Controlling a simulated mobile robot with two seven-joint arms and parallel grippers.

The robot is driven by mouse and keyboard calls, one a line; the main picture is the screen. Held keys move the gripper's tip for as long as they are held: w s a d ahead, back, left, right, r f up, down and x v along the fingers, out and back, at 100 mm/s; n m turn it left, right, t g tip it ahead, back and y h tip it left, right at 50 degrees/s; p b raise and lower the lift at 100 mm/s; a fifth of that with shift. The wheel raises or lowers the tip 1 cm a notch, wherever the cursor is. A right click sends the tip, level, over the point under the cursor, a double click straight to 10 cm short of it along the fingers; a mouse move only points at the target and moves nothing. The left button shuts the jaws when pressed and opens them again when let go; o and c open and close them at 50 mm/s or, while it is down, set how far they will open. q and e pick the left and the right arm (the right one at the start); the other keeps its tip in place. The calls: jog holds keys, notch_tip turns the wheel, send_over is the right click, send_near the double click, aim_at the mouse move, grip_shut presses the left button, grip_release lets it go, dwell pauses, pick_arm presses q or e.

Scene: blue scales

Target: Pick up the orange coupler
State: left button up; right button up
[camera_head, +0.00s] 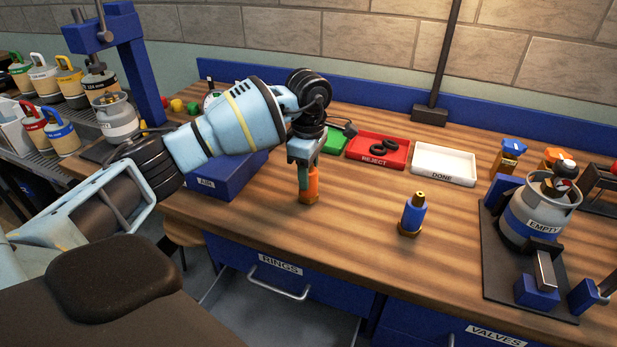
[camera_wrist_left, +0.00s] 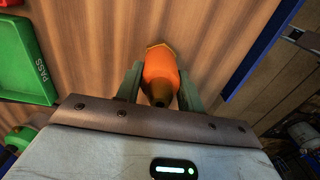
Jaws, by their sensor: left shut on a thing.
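The orange coupler (camera_head: 312,187) stands upright on the wooden bench in the head view, left of the middle. My left gripper (camera_head: 307,178) comes down over it from above and is shut on it. In the left wrist view the orange coupler (camera_wrist_left: 160,75) sits between the two green fingers of my left gripper (camera_wrist_left: 158,88), with its brass tip toward the camera. Its base looks to be at the bench top; I cannot tell if there is a gap. My right gripper is not in view.
A blue coupler (camera_head: 413,214) stands to the right on the bench. Behind are a red REJECT tray (camera_head: 362,156) with black rings and a white DONE tray (camera_head: 443,178). A grey EMPTY cylinder (camera_head: 524,220) stands far right.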

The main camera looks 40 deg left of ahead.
pick_arm(q)
notch_tip(320, 180, up, 2)
jog(key=shift+s+r, duration=0.1)
jog(key=shift+s, duration=0.05)
jog(key=s+d, duration=0.3)
jog(key=s, duration=0.4)
jog(key=s+d+r, duration=0.1)
jog(key=s+d, duration=0.2)
jog(key=s, duration=0.4)
jog(key=shift+s+r+b, duration=0.2)
jog(key=shift+s+b, duration=0.05)
jog(key=shift+b, duration=0.05)
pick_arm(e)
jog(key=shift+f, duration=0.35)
pick_arm(q)
jog(key=shift+d, duration=0.1)
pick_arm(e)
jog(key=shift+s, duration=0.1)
